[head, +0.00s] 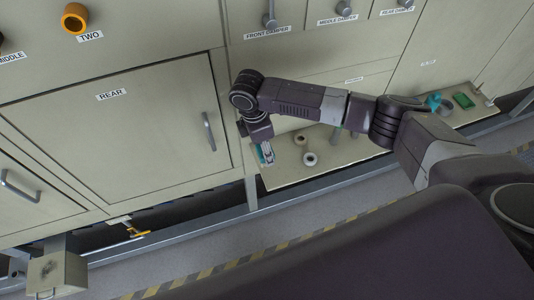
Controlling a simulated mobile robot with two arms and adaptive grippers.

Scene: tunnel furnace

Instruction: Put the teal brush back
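My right arm comes in from the right, and its gripper (262,140) points down at the left end of a pale shelf (343,170). A small teal and white thing (266,153) shows just below the gripper; I cannot tell whether it is the brush, or whether it is held or lies on the shelf. The fingers are too small and dark to read. Another teal thing (433,102) is on the shelf farther right, partly behind my arm; its kind is unclear. My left gripper is not in view.
Two tape-like rolls, one tan (300,139) and one white (310,159), are on the shelf. A green block (463,100) is at its right. A door marked REAR (110,140) has a handle (209,131). A box (57,273) is at lower left.

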